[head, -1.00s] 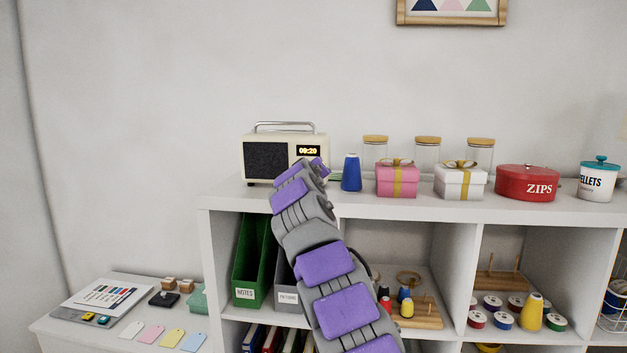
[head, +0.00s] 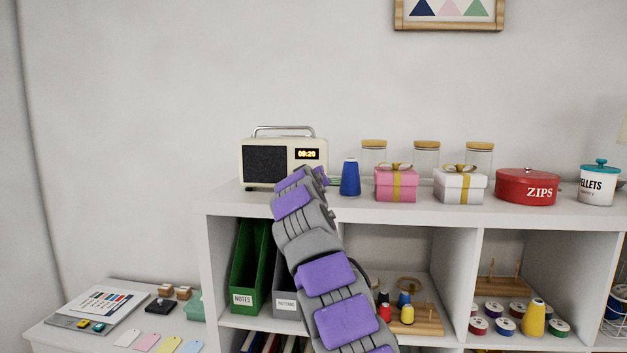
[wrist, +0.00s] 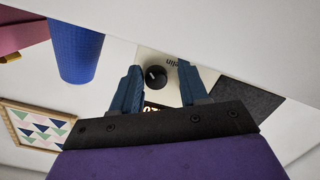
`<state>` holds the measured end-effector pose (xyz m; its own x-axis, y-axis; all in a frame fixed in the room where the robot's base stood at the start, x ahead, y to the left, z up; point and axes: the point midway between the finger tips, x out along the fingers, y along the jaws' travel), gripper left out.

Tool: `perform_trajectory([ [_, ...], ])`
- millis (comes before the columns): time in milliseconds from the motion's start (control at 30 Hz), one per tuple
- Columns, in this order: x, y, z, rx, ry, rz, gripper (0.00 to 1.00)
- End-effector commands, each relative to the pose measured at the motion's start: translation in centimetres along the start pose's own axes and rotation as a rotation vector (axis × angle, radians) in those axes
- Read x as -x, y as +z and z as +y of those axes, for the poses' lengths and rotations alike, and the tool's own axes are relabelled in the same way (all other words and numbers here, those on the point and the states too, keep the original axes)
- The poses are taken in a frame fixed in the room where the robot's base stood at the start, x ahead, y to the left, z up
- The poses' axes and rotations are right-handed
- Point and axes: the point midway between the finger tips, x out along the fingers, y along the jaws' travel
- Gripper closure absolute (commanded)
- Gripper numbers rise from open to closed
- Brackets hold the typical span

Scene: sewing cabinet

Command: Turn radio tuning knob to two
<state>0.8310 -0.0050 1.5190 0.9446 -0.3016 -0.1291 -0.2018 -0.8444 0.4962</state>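The cream radio (head: 284,160) stands on the white cabinet top at the left, with a dark speaker grille, a handle and a lit display reading 09:20. My arm reaches up to its lower right front, hiding that part in the head view. In the wrist view, which is upside down, the black round tuning knob (wrist: 156,76) with a pale pointer mark shows on the radio's face (wrist: 172,64). My gripper (wrist: 160,80) is open, its two blue fingers apart on either side of the knob. I cannot tell whether they touch it.
A blue thread cone (head: 350,178) stands just right of the radio. Beyond it are a pink gift box (head: 396,186), a white gift box (head: 459,187), glass jars and a red ZIPS tin (head: 527,188). Green and grey file holders stand in the shelf below.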

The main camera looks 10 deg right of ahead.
Motion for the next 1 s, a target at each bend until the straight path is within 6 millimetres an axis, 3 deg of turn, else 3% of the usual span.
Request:
perform_trajectory([
  [133,0.2,-0.2,-0.1,0.001,-0.002,0.005,0.46],
  [633,0.8,-0.9,0.5,0.053,0.011,0.011,0.46],
  [767,0.7,-0.9,0.8,0.175,0.026,-0.002,0.46],
  [1000,0.7,-1.1,0.8,0.55,0.064,-0.028,0.46],
])
